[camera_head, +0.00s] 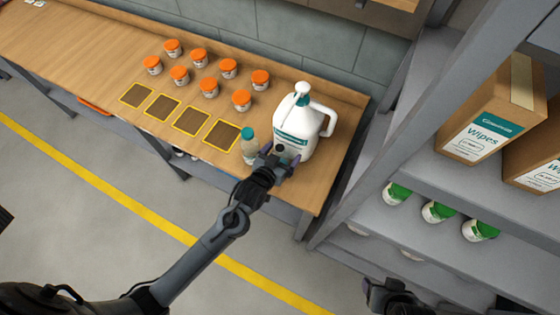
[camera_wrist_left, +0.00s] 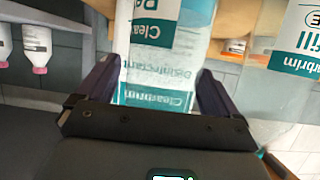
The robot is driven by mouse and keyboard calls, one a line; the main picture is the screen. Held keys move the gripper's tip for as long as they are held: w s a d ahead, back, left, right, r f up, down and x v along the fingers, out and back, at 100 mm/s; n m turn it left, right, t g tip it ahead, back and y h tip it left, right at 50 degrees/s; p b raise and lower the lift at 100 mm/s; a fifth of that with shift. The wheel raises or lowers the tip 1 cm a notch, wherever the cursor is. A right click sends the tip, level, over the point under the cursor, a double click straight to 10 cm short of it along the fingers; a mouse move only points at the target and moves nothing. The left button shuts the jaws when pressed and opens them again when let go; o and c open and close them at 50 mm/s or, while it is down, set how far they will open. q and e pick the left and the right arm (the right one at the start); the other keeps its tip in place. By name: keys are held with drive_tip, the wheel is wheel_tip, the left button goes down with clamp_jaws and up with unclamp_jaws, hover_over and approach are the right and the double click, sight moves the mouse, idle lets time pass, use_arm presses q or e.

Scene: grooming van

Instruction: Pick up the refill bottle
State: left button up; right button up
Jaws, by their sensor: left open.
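The refill bottle (camera_head: 249,152), small and translucent with a teal cap, appears to stand upright near the bench's front edge. A translucent bottle with "fill" lettering (camera_wrist_left: 285,105) shows at the right of the left wrist view. A large white jug (camera_head: 298,135) with a handle and teal label stands behind my left gripper (camera_head: 277,160). That gripper is open, close beside the small bottle and in front of the jug. A white and teal labelled surface (camera_wrist_left: 160,65) shows between its fingers; contact cannot be told. My right gripper (camera_head: 390,298) is partly visible at the bottom.
Several orange-lidded jars (camera_head: 209,87) stand on the wooden bench (camera_head: 110,65), behind dark yellow-edged squares (camera_head: 191,119). A grey shelf (camera_head: 420,170) at the right holds wipes boxes (camera_head: 493,115) and green-capped containers (camera_head: 438,211). The left end of the bench is mostly clear.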

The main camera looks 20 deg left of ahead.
use_arm(q)
drive_tip(key=shift+w+f, duration=0.1)
drive_tip(key=shift+w, duration=0.05)
drive_tip(key=c, duration=1)
drive_tip(key=shift+c, duration=0.7)
